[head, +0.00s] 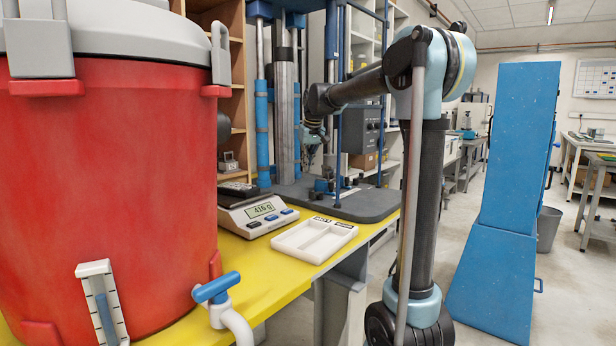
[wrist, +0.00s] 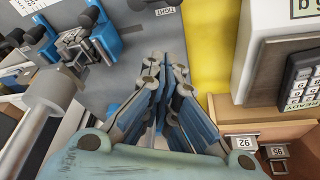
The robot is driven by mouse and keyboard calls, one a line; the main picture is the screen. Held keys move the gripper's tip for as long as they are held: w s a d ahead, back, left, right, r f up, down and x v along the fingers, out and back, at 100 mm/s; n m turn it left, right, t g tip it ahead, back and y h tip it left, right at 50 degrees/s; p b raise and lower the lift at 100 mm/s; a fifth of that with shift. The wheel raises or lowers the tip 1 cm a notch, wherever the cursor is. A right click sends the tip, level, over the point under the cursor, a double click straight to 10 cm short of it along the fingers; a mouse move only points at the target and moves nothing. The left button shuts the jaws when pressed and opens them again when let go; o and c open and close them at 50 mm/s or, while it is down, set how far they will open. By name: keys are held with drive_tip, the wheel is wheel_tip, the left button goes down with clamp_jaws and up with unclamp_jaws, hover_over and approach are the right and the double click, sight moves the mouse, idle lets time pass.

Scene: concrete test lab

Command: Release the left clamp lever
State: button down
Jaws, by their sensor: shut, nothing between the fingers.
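My gripper (wrist: 165,85) is shut and empty in the wrist view, its blue-grey fingers together over the grey base plate (wrist: 215,30). In the head view my gripper (head: 308,162) hangs in front of the press, above its dark base plate (head: 375,208). A blue clamp with black-tipped parts (wrist: 103,35) is at the upper left of the wrist view, apart from my fingers. Small blue and black clamp parts (head: 322,187) also show on the plate in the head view. A white label (wrist: 167,11) lies near the clamp. I cannot tell which lever is the left one.
A scale (head: 258,210) and a white divided tray (head: 315,240) stand on the yellow bench (head: 250,285). A large red drum (head: 110,190) fills the left. Blue and grey press columns (head: 263,130) rise behind my gripper. A pale round post (wrist: 50,95) is left of my fingers.

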sight(316, 195)
drive_tip(key=x, duration=0.9)
drive_tip(key=shift+s+d+f, duration=0.15)
drive_tip(key=shift+s, duration=0.15)
drive_tip(key=shift+s+d, duration=0.2)
drive_tip(key=shift+s, duration=0.3)
drive_tip(key=shift+s+d, duration=0.25)
drive_tip(key=shift+s, duration=0.25)
drive_tip(key=shift+s+d, duration=0.2)
drive_tip(key=shift+s, duration=0.3)
drive_tip(key=shift+s+a, duration=0.15)
drive_tip(key=shift+a, duration=0.05)
drive_tip(key=shift+d+n, duration=0.2)
drive_tip(key=shift+n, duration=0.1)
